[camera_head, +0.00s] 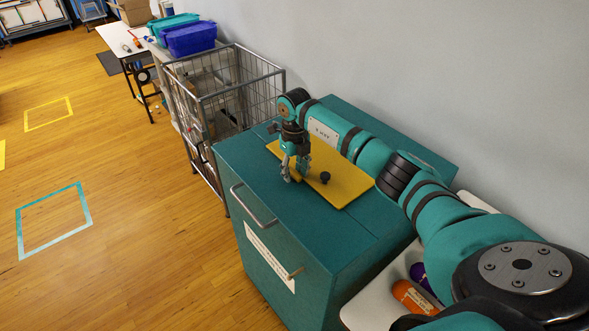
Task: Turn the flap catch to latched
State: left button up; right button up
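A teal cabinet (262,192) stands against the grey wall. A yellow flap (345,191) lies flat on its top, with a small black knob (325,177) on it. My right gripper (294,176) points down over the left part of the flap, left of the knob and apart from it. Its fingers are small here, and I cannot tell how far apart they are or whether something is between them. They hide that part of the flap. A small tan peg (296,273) sticks out of the cabinet's front; I cannot tell whether it or the knob is the catch. My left gripper is not in view.
A grey bar handle (254,208) and a white label (268,258) are on the cabinet's front. A wire cage cart (216,95) stands behind it on the left. Orange and purple bottles (413,297) lie on a white surface at the lower right.

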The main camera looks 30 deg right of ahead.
jog(key=shift+c, duration=0.2)
grip_shut()
jog(key=shift+m, duration=0.4)
jog(key=m, duration=0.3)
jog(key=shift+a+m, duration=0.1)
jog(key=shift+m, duration=0.2)
jog(key=m, duration=0.4)
jog(key=shift+w+a+r, duration=0.1)
jog(key=m+p, duration=0.1)
jog(key=m, duration=0.4)
jog(key=shift+w+a, duration=0.1)
jog(key=shift+w+m+p, duration=0.15)
jog(key=shift+m+p, duration=0.35)
jog(key=shift+m, duration=1.8)
